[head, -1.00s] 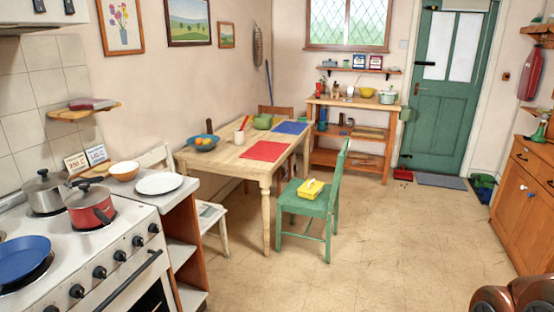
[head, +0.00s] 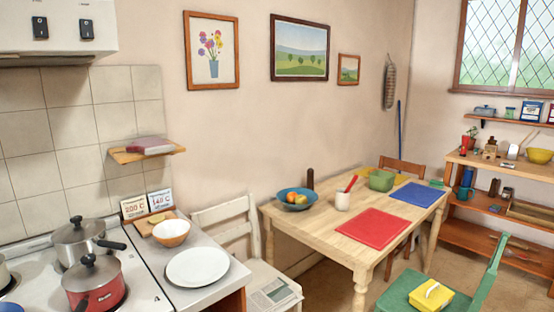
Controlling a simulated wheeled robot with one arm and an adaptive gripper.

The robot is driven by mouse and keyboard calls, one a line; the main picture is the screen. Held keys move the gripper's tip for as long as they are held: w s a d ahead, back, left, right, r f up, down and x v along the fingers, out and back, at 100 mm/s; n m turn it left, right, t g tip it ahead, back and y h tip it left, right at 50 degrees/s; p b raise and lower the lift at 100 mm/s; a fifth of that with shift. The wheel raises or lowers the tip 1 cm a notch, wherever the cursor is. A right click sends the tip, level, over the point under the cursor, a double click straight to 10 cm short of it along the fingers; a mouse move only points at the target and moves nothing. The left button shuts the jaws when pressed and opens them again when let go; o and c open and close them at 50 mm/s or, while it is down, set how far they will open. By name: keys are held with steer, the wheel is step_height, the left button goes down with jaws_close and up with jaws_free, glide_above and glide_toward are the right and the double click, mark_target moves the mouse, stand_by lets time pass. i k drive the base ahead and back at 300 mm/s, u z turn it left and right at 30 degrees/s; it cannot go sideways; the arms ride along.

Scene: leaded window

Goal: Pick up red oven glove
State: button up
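I see no thing that is clearly a red oven glove in the head view now. A dull red, flat item (head: 151,145) lies on a small wooden wall shelf (head: 128,156) above the stove; it looks more like a book, but I cannot tell for sure. A long greyish item (head: 389,86) hangs on the wall near the corner. My gripper is not in view.
The stove holds a red pot (head: 95,287) and a steel pot (head: 84,240). A white plate (head: 197,267) and bowl (head: 172,233) are on the counter. A wooden table (head: 325,229) bears a red mat (head: 373,228). A green chair (head: 400,293) stands at right.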

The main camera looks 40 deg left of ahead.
mark_target(148, 147)
steer(key=i, duration=1.7)
steer(key=u, duration=2.6)
steer(key=i, duration=1.4)
steer(key=u, duration=2.4)
